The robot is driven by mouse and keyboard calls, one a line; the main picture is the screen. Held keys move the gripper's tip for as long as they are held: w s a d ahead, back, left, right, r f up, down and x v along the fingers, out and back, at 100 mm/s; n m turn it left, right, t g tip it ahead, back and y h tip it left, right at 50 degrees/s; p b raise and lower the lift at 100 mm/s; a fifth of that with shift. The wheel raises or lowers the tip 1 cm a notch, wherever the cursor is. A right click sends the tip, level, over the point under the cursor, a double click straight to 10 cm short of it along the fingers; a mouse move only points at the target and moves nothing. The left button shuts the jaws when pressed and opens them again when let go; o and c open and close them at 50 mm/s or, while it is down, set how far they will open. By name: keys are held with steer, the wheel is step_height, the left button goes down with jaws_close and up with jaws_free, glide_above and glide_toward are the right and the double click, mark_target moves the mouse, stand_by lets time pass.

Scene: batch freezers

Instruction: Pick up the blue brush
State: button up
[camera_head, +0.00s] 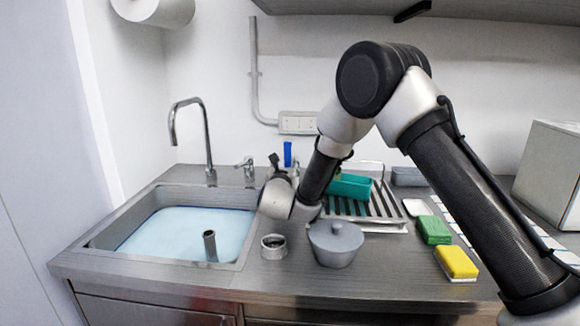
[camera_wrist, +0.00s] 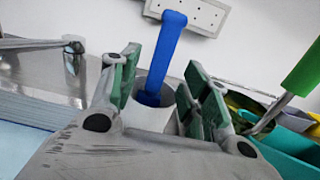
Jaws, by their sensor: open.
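The blue brush (camera_wrist: 166,48) stands nearly upright, its handle up, in a white round holder (camera_wrist: 148,115) in the wrist view. Its lower end is hidden inside the holder. In the head view only the top of the blue brush (camera_head: 288,152) shows, near the back wall behind my arm. My gripper (camera_wrist: 163,66) is open, with a green-padded finger on each side of the handle in the wrist picture. I cannot tell how far the handle lies beyond the fingertips. In the head view my gripper (camera_head: 275,164) is small and partly hidden by my wrist.
A sink (camera_head: 110,240) with a tap (camera_head: 207,150) lies to the left. A drying rack (camera_head: 395,215) with a teal container (camera_head: 350,187) stands to the right. A grey lidded pot (camera_head: 336,243), a green sponge (camera_head: 434,230) and a yellow sponge (camera_head: 456,262) are nearer the front.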

mark_target(287, 160)
steer(key=w, duration=0.6)
steer(key=shift+d+r, duration=0.1)
steer(key=shift+d, duration=0.05)
jaws_close()
